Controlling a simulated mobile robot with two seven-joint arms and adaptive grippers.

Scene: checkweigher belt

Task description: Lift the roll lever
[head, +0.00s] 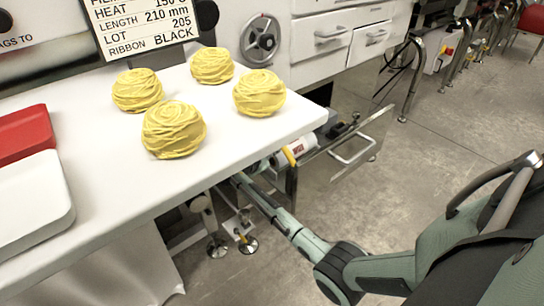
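I cannot pick out the roll lever for certain. A white and red cylinder with a yellow part (300,147), perhaps a roll, lies low beyond the right end of the white table. My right arm comes in from the lower right and reaches under that table end. My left arm and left gripper are outside the view.
Several yellow bundles (174,130) stand on the white table (110,195). A red tray (24,132) and a white tray (35,200) are at the left. An open metal drawer (350,152) with a bar handle juts out beyond the table. The floor to the right is mostly clear.

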